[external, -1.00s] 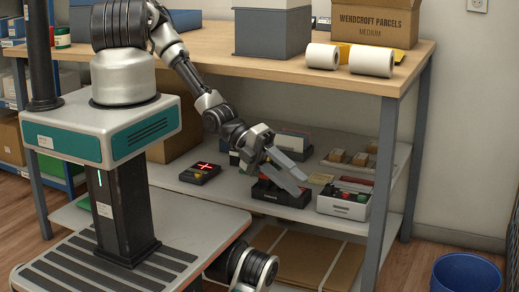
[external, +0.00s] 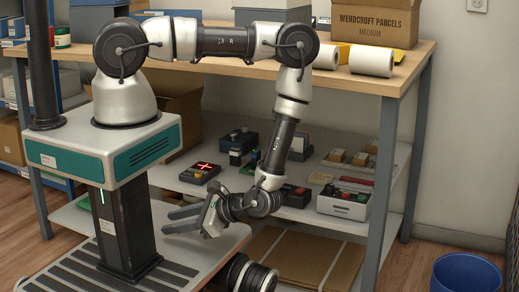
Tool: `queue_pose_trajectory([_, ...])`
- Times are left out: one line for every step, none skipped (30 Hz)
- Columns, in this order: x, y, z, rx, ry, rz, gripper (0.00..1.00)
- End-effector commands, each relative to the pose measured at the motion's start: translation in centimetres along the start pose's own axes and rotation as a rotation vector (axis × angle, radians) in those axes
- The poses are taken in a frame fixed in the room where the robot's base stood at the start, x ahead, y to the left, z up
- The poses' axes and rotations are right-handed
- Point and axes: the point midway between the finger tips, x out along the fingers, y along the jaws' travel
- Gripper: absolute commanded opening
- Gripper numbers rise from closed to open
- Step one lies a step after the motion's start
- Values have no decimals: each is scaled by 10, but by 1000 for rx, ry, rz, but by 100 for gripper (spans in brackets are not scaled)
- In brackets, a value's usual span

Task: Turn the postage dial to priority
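I cannot pick out a postage dial or its marking for certain at this size. On the lower shelf sit a dark box with a lit red cross (external: 201,170), a blue-topped dark device (external: 238,141), a dark unit with red parts (external: 296,194), and a pale box with red and green knobs (external: 345,197). My wrist and forearm cover part of the dark unit. My gripper (external: 168,221) is in front of the shelf, over my base, with its fingers pointing left. The fingers are apart and nothing shows between them. It touches none of the devices.
The wooden counter top (external: 408,68) overhangs the lower shelf (external: 378,222). A parcel carton (external: 374,30) and white rolls (external: 371,61) stand on it. A grey table leg (external: 386,160) bounds the shelf's right front. Flat cardboard (external: 310,260) lies below. A blue bin (external: 466,273) stands on the floor.

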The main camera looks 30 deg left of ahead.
Motion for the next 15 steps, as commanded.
queue_pose_trajectory([0, -31, -21, 102, 22, -213, 30])
queue_pose_trajectory([-6, -52, -33, 161, 32, -342, 30])
queue_pose_trajectory([-20, -78, -50, 236, 40, -517, 30])
queue_pose_trajectory([-35, -95, -64, 288, 44, -648, 30])
queue_pose_trajectory([-53, -110, -77, 333, 46, -776, 30])
queue_pose_trajectory([-81, -124, -94, 388, 47, -942, 30])
queue_pose_trajectory([-103, -132, -106, 424, 46, -1060, 30])
queue_pose_trajectory([-126, -136, -116, 454, 44, -1173, 30])
queue_pose_trajectory([-155, -138, -129, 485, 40, -1309, 30])
queue_pose_trajectory([-175, -136, -136, 505, 36, -1402, 30])
queue_pose_trajectory([-194, -134, -143, 520, 33, -1485, 30])
queue_pose_trajectory([-215, -129, -150, 536, 30, -1576, 30])
queue_pose_trajectory([-228, -125, -153, 544, 26, -1633, 30])
queue_pose_trajectory([-238, -122, -156, 550, 25, -1677, 30])
queue_pose_trajectory([-249, -118, -158, 555, 23, -1722, 30])
